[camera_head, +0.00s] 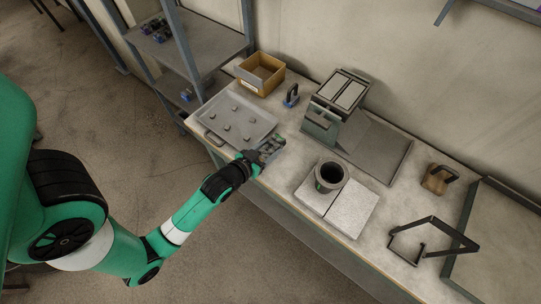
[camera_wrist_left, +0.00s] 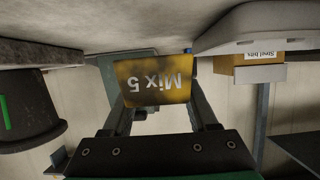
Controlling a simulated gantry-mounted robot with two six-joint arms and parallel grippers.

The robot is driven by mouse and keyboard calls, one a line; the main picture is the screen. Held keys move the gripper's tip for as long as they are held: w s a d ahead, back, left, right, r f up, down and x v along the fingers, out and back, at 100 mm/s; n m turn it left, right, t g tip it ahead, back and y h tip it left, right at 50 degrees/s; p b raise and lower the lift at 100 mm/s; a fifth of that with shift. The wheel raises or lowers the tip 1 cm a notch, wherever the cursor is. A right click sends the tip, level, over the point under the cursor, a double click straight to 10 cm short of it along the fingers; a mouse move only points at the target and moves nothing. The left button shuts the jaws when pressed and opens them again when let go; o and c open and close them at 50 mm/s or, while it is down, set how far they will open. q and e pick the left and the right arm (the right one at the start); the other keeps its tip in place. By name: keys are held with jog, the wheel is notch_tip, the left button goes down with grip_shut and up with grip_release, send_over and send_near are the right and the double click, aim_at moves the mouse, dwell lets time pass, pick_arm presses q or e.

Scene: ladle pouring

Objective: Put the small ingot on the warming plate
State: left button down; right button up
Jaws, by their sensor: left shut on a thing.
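My left gripper (camera_head: 266,152) is at the front edge of the bench, beside the right corner of a grey tray. In the left wrist view, a worn yellow face marked "Mix 5" (camera_wrist_left: 154,82) shows upside down between the fingers. Several small grey lumps (camera_head: 227,127) lie apart in the tray (camera_head: 208,113). I cannot tell which piece is the small ingot. A flat dark grey plate (camera_head: 385,150) lies right of the boxy furnace; I cannot tell if it is the warming plate. My right gripper is not in view.
A dark pot (camera_head: 331,175) stands on two pale slabs (camera_head: 353,207). Behind are an open wooden box (camera_head: 260,72), a blue-handled item (camera_head: 291,95) and the furnace (camera_head: 335,105). A wooden block with handle (camera_head: 437,179) and a black metal frame (camera_head: 432,221) are to the right.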

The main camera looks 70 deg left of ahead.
aim_at(270, 154)
pick_arm(q)
jog(key=shift+w+f+b, duration=0.2)
jog(key=shift+f+b, duration=0.7)
jog(key=shift+f, duration=0.8)
jog(key=shift+f, duration=0.15)
jog(key=shift+c, duration=0.9)
grip_release()
